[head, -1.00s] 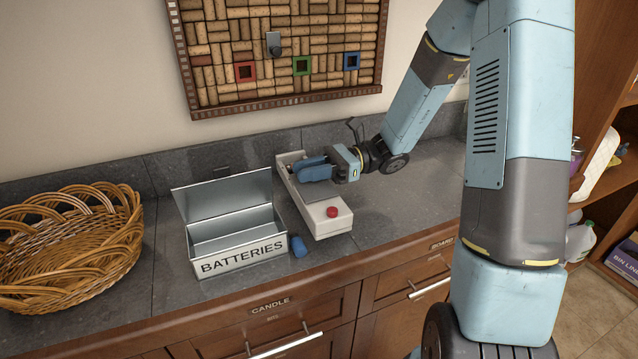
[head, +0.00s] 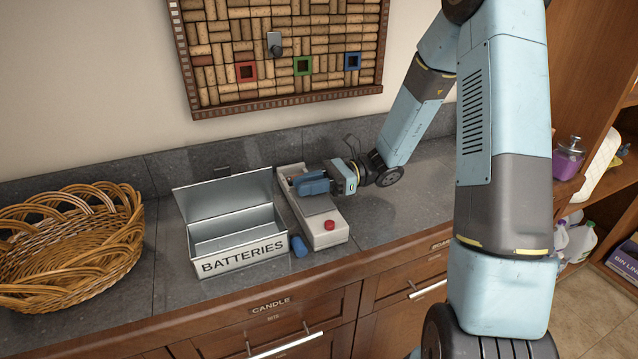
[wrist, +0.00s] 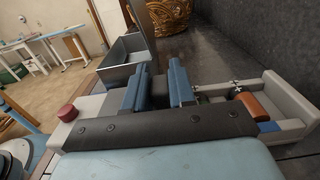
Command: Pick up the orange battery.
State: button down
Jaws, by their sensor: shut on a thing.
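The orange battery (wrist: 252,106) lies in the open end of a white device (wrist: 290,100) on the counter, right of my fingers in the wrist view. In the head view my gripper (head: 303,184) is over the far part of the white device (head: 327,238). In the wrist view my two blue fingers (wrist: 158,90) stand apart, across the device's middle, not around the orange battery. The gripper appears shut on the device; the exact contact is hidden. A red button (head: 330,225) is on the device's near end.
An open metal box labelled BATTERIES (head: 243,260) stands left of the device. A blue battery (head: 299,246) stands between them. A wicker basket (head: 70,250) is at the far left. The counter's front edge is close to the device; a corkboard (head: 290,50) hangs behind.

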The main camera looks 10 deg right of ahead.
jog(key=c, duration=0.9)
grip_release()
jog(key=shift+c, duration=0.2)
